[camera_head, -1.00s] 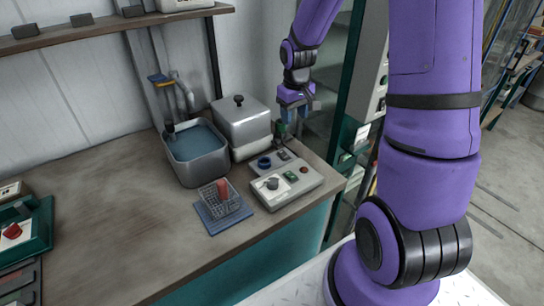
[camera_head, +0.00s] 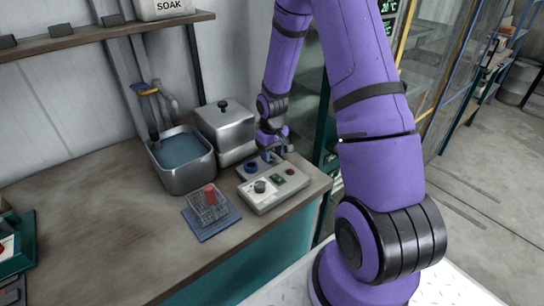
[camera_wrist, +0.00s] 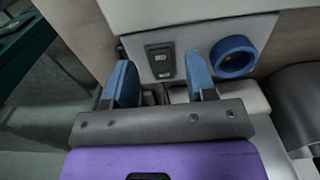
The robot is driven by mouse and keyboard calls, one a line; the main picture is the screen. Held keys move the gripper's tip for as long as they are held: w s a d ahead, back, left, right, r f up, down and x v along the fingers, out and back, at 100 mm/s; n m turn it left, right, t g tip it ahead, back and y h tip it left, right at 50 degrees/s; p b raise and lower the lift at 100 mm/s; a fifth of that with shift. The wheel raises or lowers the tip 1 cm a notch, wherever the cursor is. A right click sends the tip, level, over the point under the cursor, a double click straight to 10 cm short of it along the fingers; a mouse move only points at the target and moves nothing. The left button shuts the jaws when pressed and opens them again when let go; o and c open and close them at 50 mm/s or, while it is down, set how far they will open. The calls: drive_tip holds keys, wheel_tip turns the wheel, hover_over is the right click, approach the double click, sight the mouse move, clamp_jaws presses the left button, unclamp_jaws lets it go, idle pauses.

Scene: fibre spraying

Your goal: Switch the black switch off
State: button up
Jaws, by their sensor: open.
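The black switch (camera_wrist: 160,61) is a dark rectangular rocker with pale marks, set in the pale control box (camera_wrist: 203,38). In the wrist view it lies between and just beyond the fingertips of my gripper (camera_wrist: 161,77). The blue fingers are spread apart with nothing between them. Contact with the switch cannot be told. In the head view my gripper (camera_head: 271,154) points down at the back edge of the control box (camera_head: 262,203), where it hides the switch. A blue ring (camera_wrist: 234,56) sits right of the switch in the wrist view.

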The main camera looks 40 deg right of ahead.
drive_tip(key=shift+f, duration=0.85)
drive_tip(key=c, duration=0.9)
drive_tip(key=shift+w+r+g, duration=0.1)
drive_tip(key=shift+w+g, duration=0.05)
drive_tip(key=shift+g, duration=0.7)
drive_tip(key=shift+w+r+g, duration=0.1)
drive_tip(key=shift+w+g, duration=0.05)
drive_tip(key=shift+g, duration=0.7)
drive_tip(key=o, duration=0.9)
